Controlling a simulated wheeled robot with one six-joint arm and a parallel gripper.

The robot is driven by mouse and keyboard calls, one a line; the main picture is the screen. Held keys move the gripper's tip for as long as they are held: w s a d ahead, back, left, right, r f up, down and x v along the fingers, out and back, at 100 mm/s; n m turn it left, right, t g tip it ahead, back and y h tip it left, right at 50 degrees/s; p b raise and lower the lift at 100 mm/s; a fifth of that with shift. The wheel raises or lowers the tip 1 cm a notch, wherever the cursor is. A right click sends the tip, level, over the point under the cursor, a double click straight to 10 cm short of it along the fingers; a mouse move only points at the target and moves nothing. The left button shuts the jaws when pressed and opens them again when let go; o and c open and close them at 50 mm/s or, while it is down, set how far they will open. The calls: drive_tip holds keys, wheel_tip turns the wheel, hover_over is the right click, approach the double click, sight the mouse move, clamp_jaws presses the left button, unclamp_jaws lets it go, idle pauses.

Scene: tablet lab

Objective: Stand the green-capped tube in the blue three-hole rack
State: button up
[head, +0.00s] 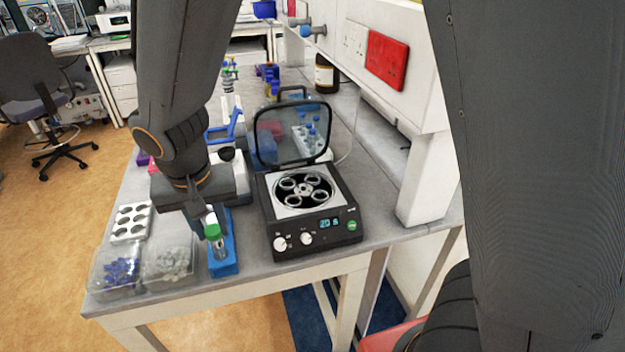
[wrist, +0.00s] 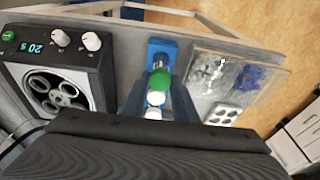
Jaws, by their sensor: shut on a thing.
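The green-capped tube (head: 212,228) is upright or nearly so, with its clear body below the cap. My gripper (head: 205,207) is shut on it near the cap. The blue rack (head: 223,267) stands on the bench directly below, near the front edge. The tube's lower end overlaps the rack in the head view; I cannot tell whether it is inside a hole. In the wrist view the green cap (wrist: 159,80) lies between the fingers, over the blue rack (wrist: 162,47). Pale round spots show beside the cap. The rack's holes are mostly hidden.
A centrifuge (head: 309,210) with its lid raised stands close to the right of the rack. Clear bins of blue caps (head: 119,270) and grey pieces (head: 169,263) sit close on the left, with a white multi-hole block (head: 131,222) behind. The bench's front edge is near.

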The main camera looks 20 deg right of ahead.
drive_tip(key=shift+f+b, duration=0.6)
drive_tip(key=shift+f, duration=0.45)
idle(0.4)
drive_tip(key=o, duration=0.9)
drive_tip(key=shift+o, duration=0.2)
drive_tip(key=shift+r, duration=0.15)
